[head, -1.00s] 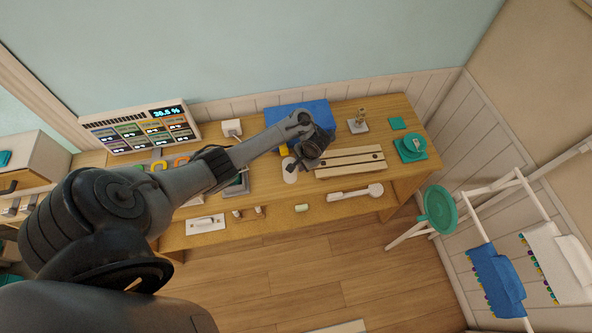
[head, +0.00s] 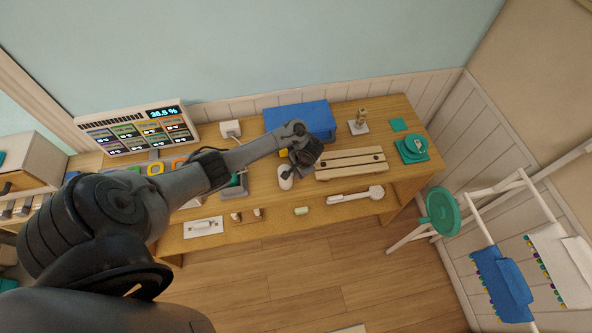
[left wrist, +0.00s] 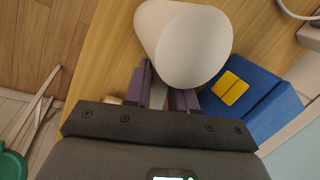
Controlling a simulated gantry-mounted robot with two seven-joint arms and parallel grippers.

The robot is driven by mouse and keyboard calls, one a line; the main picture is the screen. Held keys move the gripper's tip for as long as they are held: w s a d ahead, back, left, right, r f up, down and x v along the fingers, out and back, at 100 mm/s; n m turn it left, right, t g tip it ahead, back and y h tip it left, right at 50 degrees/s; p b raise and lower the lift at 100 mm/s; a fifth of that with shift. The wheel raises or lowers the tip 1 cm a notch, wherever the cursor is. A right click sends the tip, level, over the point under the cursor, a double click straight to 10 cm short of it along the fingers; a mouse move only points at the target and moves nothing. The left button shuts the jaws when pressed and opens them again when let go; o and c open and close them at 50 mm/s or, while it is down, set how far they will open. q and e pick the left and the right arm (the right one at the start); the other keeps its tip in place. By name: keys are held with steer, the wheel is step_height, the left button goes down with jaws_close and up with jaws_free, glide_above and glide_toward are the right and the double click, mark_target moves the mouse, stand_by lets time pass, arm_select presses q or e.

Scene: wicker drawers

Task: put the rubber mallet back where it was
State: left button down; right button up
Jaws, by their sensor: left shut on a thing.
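The rubber mallet's white cylindrical head (head: 285,177) shows beside my left gripper (head: 293,166), over the front middle of the wooden desk. In the left wrist view, the white mallet head (left wrist: 192,45) is large, just beyond the fingers of my left gripper (left wrist: 163,96). A pale handle part shows between the purple-grey fingers, which are shut on it. Most of the handle is hidden by the gripper. I cannot tell whether the mallet touches the desk. My right gripper is not in view.
A blue box (head: 305,117) with a yellow latch stands behind the gripper. A pale slatted wooden rack (head: 350,163) lies just right of it. A white long-handled tool (head: 357,195) lies near the front edge. A green-seated stool (head: 441,210) stands at the right.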

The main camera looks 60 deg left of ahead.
arm_select(q)
steer(key=shift+f, duration=0.1)
steer(key=c, duration=0.9)
jaws_free()
steer(key=p+v, duration=0.7)
steer(key=v, duration=0.4)
steer(key=s+d+r+m+t+h, duration=0.1)
steer(key=s+d+t, duration=0.15)
steer(key=d, duration=0.45)
steer(key=s+d+r+m+t, duration=0.15)
steer(key=s+d, duration=0.25)
steer(key=d, duration=0.4)
steer(key=s+d+r, duration=0.2)
steer(key=s+r, duration=0.1)
steer(key=r, duration=0.1)
steer(key=s+d+r+h, duration=0.1)
steer(key=s+d+r, duration=0.1)
steer(key=s+r, duration=0.2)
steer(key=s+d+r+h, duration=0.1)
steer(key=s+d+r, duration=0.1)
steer(key=s+r, duration=0.2)
steer(key=shift+s+d+r+t, duration=0.1)
steer(key=shift+s+r+t, duration=0.05)
steer(key=shift+r+t, duration=0.2)
